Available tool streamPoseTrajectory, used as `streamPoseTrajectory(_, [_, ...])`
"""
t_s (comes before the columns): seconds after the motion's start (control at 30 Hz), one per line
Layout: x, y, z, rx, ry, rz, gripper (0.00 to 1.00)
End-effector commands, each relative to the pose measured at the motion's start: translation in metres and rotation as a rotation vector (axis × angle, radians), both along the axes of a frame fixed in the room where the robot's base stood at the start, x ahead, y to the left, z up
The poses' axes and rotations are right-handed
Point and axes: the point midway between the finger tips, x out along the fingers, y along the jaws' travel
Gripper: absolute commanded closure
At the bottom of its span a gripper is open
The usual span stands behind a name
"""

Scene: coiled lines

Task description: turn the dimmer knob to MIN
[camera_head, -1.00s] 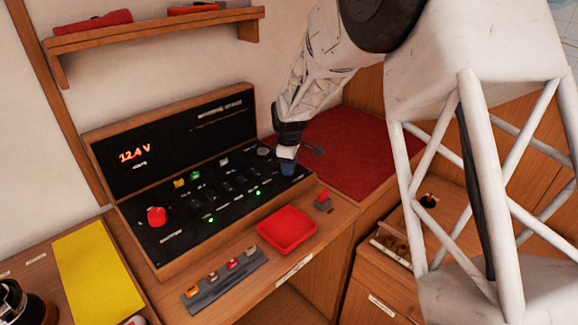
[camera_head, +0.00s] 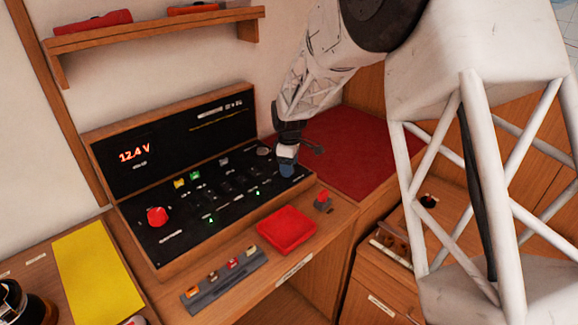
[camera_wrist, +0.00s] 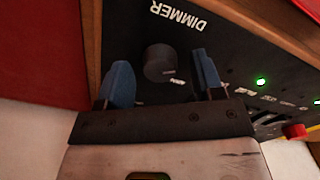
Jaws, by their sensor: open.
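The dimmer knob (camera_wrist: 159,63) is a dark round knob on the black panel, seen in the wrist view beside the white DIMMER lettering. My gripper (camera_wrist: 163,80) is open, with one blue finger on each side of the knob and a gap visible on both sides. In the wrist view I cannot tell how far the fingertips are above the panel. In the head view my gripper (camera_head: 287,168) is at the right end of the control panel (camera_head: 150,245), and it hides the knob there. A small white label beside the knob is too blurred to read.
The panel also carries a red knob (camera_head: 157,216), small switches and green lights. In front are a red tray (camera_head: 287,230) and a grey strip (camera_head: 225,281) with small coloured pieces. A red surface (camera_head: 350,150) lies to the right. A shelf (camera_head: 155,35) hangs above.

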Motion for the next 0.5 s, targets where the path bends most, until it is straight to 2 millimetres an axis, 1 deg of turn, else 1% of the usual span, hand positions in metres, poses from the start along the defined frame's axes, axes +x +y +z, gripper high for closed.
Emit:
streamPoseTrajectory(0.17, [0.0,0.0,0.015,0.0,-0.003,0.0,0.39])
streamPoseTrajectory(0.5, [0.001,0.0,0.057,0.0,-0.002,0.0,0.39])
